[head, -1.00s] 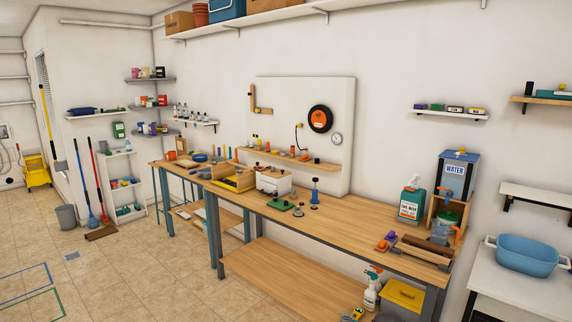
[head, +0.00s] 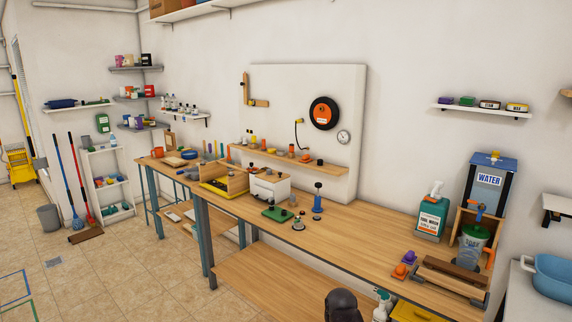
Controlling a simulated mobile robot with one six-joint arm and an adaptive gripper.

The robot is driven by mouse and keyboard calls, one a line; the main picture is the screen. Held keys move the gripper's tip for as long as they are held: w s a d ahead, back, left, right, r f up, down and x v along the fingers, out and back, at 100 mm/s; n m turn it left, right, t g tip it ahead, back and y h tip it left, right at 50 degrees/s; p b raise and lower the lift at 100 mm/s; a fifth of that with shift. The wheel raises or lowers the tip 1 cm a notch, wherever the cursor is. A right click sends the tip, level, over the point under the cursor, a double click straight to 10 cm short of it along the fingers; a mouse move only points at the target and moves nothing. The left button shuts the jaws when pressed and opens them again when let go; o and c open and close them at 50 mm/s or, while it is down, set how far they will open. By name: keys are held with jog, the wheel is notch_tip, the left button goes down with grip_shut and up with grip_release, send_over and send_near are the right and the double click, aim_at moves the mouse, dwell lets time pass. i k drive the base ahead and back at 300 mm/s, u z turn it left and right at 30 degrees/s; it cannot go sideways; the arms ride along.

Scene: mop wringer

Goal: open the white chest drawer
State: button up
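The small white chest (head: 270,187) stands on the long wooden workbench, left of the middle in the head view. Its front faces the room, and its drawer looks closed, though it is too small to be sure. A dark rounded part of my own arm shows at the bottom edge, well in front of the bench and far from the chest. My gripper's fingers do not show.
The workbench (head: 365,229) has a green plate (head: 277,214) and small knobbed pieces near the chest. A wooden box (head: 224,180) stands left of it. The bench's middle right is clear. Tiled floor (head: 150,275) is open at left.

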aim_at(262, 194)
jog(key=u, duration=0.05)
jog(key=i, duration=0.95)
jog(key=z, duration=0.05)
